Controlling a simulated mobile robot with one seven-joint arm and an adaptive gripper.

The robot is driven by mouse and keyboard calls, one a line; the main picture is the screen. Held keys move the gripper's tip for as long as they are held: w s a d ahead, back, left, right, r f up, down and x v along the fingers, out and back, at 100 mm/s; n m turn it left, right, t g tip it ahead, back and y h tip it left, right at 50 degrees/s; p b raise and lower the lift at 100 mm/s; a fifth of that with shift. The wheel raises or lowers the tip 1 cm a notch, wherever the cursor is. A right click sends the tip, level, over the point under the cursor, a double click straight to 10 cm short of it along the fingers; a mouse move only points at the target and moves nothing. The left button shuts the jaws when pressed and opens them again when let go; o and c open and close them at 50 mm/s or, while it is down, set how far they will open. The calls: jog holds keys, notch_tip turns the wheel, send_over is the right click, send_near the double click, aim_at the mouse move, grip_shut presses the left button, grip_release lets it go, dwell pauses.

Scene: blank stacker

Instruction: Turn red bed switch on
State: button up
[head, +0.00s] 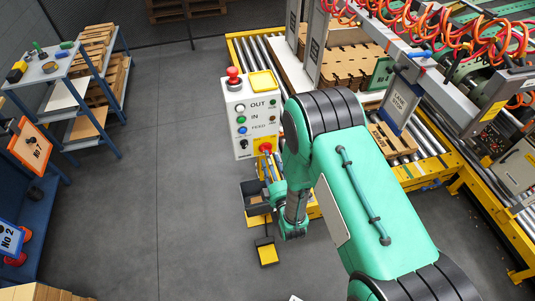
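A white control box (246,112) stands at the left end of the roller line. Its face has round buttons labelled OUT, IN and FEED. A red knob (265,147) on a yellow-orange plate sits at its lower right, and a black selector (243,144) is to its left. A red mushroom button (233,72) is on top. I cannot read a "bed" label. My green arm reaches down to the right of the box, and my gripper (269,168) appears just below the red knob, small and partly hidden by the arm. I cannot tell whether it touches the knob or is open.
A roller conveyor with a yellow frame (427,171) and stacked brown blanks (352,64) lies right of the box. A dark bin (254,194) and a yellow pedal (267,253) are below it. Shelves (92,90) stand at left. The grey floor between is clear.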

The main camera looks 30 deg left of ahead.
jog(key=shift+x, duration=2)
jog(key=shift+c, duration=0.2)
grip_shut()
